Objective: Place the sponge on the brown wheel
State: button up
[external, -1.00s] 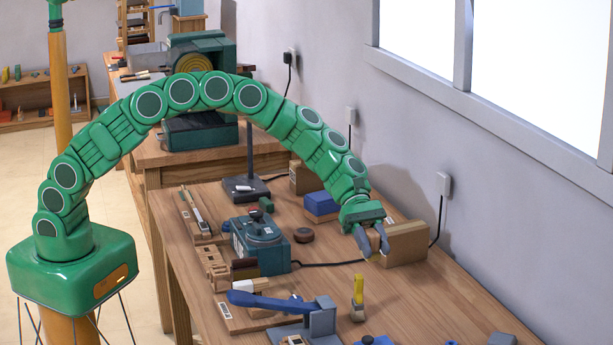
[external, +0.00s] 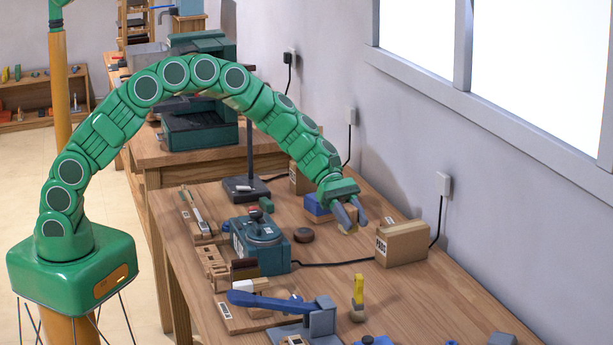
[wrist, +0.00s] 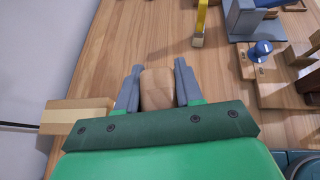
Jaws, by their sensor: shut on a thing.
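My gripper (external: 352,218) is above the right part of the workbench, with its fingers pointing down. It is shut on a light brown, rounded block, which I take for the sponge (wrist: 157,88); in the wrist view it sits between the two grey fingers. The sponge also shows partly behind the fingers in the external view. A small dark brown disc, which looks like the brown wheel (external: 303,235), lies flat on the bench, left of and slightly lower in the picture than my gripper. The wheel does not show in the wrist view.
A cardboard box (external: 402,244) stands right of my gripper. A blue block (external: 317,208) is close behind it. A teal machine (external: 260,243) stands left of the wheel, its black cable crossing the bench. A yellow-handled brush (external: 358,291) stands nearer the front.

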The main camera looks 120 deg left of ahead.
aim_at(308, 232)
jog(key=s+a+n+t+y, duration=0.1)
jog(key=s+a, duration=0.5)
jog(key=s, duration=0.3)
jog(key=s+a+n+t+y, duration=0.1)
jog(key=s+a+n, duration=0.1)
jog(key=s+a, duration=0.55)
jog(key=shift+y, duration=0.3)
jog(key=shift+s+d+f, duration=0.15)
jog(key=shift+s+f, duration=0.05)
jog(key=shift+f, duration=1.3)
jog(key=shift+s+d+f, duration=0.1)
jog(key=shift+s+f, duration=0.15)
jog(key=shift+f, duration=1.2)
jog(key=shift+s+d+f, duration=0.15)
jog(key=shift+s+f, duration=0.05)
jog(key=shift+f, duration=1.3)
jog(key=shift+f, duration=0.1)
jog(key=o, duration=1)
jog(key=shift+v, duration=3.8)
